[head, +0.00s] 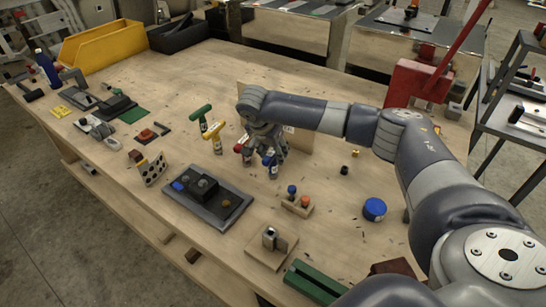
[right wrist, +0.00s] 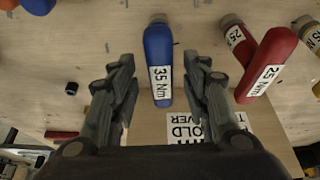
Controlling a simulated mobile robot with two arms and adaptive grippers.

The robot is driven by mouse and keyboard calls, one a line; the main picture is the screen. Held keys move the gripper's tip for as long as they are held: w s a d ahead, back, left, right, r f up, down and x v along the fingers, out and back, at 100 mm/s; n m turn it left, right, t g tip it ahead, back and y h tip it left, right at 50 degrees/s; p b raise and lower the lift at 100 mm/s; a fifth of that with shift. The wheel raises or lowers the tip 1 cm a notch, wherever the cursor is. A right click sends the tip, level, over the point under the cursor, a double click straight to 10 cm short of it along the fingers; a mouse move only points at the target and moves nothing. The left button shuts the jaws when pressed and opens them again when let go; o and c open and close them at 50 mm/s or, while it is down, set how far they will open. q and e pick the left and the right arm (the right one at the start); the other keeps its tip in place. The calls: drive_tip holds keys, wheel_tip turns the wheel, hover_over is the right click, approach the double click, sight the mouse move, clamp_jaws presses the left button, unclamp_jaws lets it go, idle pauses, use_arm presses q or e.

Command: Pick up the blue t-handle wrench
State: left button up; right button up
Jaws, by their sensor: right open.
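The blue t-handle wrench (head: 270,161) stands on the wooden bench beneath my right gripper (head: 267,146), which partly hides it in the head view. In the right wrist view the blue handle (right wrist: 159,50), labelled 35 Nm, lies between the two spread fingers of my right gripper (right wrist: 158,68). There is a visible gap on both sides, so the fingers are open and not closed on it. My left gripper is not in view.
A red t-handle wrench (right wrist: 268,62) labelled 25 Nm is close beside the right finger. Green (head: 201,113) and yellow (head: 214,130) t-handles stand further left. A small block with blue and orange pieces (head: 297,207) and a dark tray (head: 207,197) are nearer the front edge.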

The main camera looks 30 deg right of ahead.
drive_tip(key=shift+w+d+f, duration=0.1)
drive_tip(key=shift+w+f, duration=0.05)
drive_tip(key=shift+f, duration=0.2)
drive_tip(key=shift+r, duration=0.1)
clamp_jaws()
wheel_tip(320, 180, up, 9)
drive_tip(key=shift+f+b, duration=0.1)
drive_tip(key=shift+b, duration=1.1)
drive_tip(key=shift+r, duration=0.65)
